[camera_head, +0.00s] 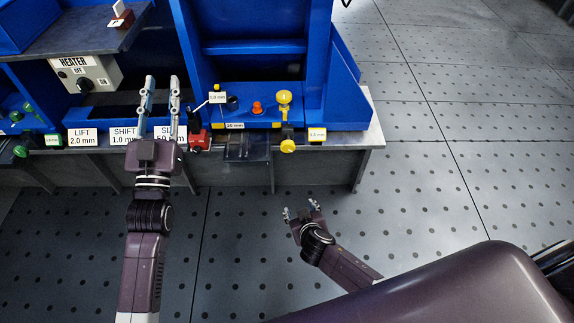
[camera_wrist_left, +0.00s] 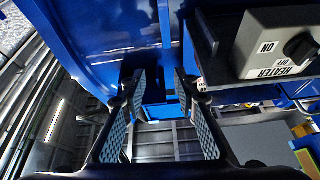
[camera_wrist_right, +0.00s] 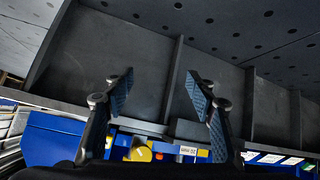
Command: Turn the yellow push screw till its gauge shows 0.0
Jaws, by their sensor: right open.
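The yellow push screw (camera_head: 288,146) appears as a yellow knob on the bench's front edge. A small yellow-framed gauge (camera_head: 317,134) is just right of it; its small digits look like 5.0 mm, but I cannot be sure. My right gripper (camera_head: 301,208) is open and empty, below and in front of the knob, apart from it. In the right wrist view, yellow parts (camera_wrist_right: 139,153) show beyond the open fingers. My left gripper (camera_head: 162,85) is open and empty, over the SHIFT and neighbouring labels; its spread fingers also show in the left wrist view (camera_wrist_left: 160,85).
A taller yellow knob (camera_head: 284,97) and an orange knob (camera_head: 257,107) stand on the blue fixture. A red clamp with a lever (camera_head: 199,139) is left of them. A heater box (camera_head: 86,75) sits at the far left. The floor in front is clear.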

